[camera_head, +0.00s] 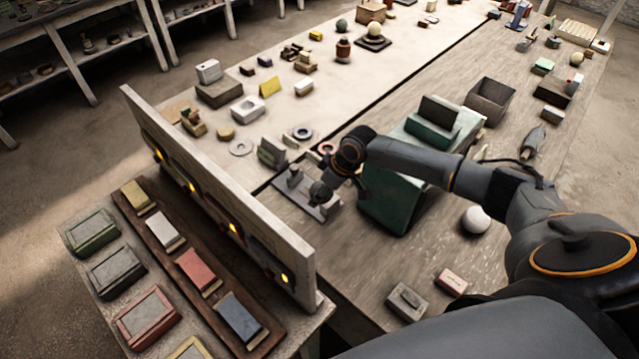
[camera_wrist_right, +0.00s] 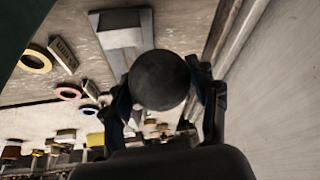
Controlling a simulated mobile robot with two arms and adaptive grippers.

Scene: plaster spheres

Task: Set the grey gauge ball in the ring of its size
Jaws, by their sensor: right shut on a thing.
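The dark grey ball (camera_wrist_right: 160,80) is between the two fingers of my right gripper (camera_wrist_right: 168,92) in the right wrist view; the gripper is shut on it. In the head view my right gripper (camera_head: 328,186) is low over a grey metal plate with upright parts (camera_head: 325,209); a dark round shape at its tip looks like the ball. I cannot tell whether the ball touches the plate. Rings lie beyond: a dark one (camera_head: 302,132), a pale flat one (camera_head: 241,147) and a reddish one (camera_head: 327,148). The wrist view shows yellow (camera_wrist_right: 35,60) and red (camera_wrist_right: 68,91) rings. My left gripper is out of view.
A tall panel with yellow lights (camera_head: 215,200) stands left of the plate. A green case (camera_head: 395,195) stands close on its right. A white ball (camera_head: 475,220) and two small blocks (camera_head: 407,301) lie nearer. Bare table lies in front of the plate.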

